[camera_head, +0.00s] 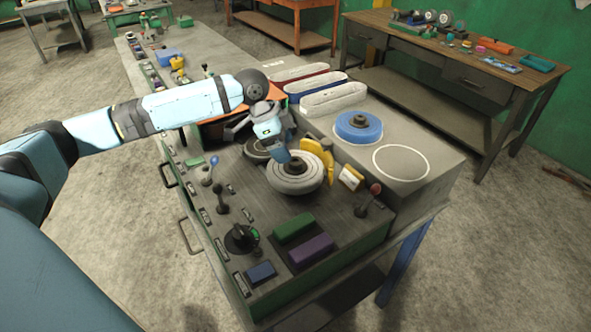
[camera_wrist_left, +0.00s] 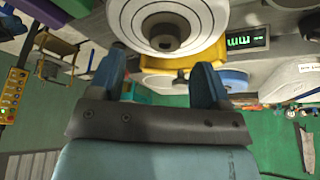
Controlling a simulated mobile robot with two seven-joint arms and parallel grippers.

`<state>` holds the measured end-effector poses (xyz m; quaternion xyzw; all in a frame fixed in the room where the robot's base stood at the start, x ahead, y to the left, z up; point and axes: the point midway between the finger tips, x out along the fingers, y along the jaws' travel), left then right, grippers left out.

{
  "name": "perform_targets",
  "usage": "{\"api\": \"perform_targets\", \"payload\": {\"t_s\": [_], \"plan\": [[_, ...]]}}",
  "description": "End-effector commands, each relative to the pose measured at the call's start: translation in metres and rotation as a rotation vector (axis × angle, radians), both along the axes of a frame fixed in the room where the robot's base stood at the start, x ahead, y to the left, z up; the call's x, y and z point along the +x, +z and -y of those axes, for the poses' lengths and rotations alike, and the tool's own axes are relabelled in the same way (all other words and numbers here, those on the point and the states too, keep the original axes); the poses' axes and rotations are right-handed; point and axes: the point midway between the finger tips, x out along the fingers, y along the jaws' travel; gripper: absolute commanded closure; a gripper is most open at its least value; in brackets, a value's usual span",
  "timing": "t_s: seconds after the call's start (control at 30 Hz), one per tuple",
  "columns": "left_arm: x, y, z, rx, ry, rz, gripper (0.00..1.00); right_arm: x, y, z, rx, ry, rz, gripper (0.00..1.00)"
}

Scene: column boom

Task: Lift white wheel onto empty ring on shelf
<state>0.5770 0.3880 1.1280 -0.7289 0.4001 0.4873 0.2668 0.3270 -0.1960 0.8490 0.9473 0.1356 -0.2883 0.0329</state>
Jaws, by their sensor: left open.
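The white wheel (camera_head: 297,181), with a dark hub, lies flat on the lower deck of the console. My left gripper (camera_head: 284,156) is just above and behind its hub, with open jaws. In the left wrist view the white wheel (camera_wrist_left: 196,15) and its hub fill the top, just beyond my open fingertips (camera_wrist_left: 160,62), with nothing between the fingers. The empty ring (camera_head: 402,163) is a white outlined grey disc on the raised shelf (camera_head: 441,166), right of a blue wheel (camera_head: 358,130). My right gripper is out of view.
A yellow bracket (camera_head: 327,161) and a small white-faced box (camera_head: 351,177) stand between the white wheel and the shelf. A lever (camera_head: 363,206) rises to the right. Green (camera_head: 294,228) and purple (camera_head: 311,249) blocks lie in front.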

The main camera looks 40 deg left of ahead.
Motion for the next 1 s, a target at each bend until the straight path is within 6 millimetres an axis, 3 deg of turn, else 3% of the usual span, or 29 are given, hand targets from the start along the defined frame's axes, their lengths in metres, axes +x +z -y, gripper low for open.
{"api": "perform_targets", "payload": {"t_s": [0.17,0.43,0.67,0.93,1.0], "plan": [[0.005,-0.009,0.004,0.0,0.0,-0.002,0.29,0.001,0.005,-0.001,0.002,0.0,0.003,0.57],[0.018,-0.044,0.015,0.0,-0.001,-0.002,0.29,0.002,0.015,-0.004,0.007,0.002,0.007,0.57],[0.019,-0.047,0.016,0.002,-0.001,0.001,0.29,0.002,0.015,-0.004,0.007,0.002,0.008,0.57],[0.019,-0.047,0.016,0.001,0.0,-0.001,0.89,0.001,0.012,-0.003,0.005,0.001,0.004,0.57],[0.019,-0.046,0.016,0.001,-0.001,0.001,0.9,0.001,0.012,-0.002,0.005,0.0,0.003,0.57]]}}
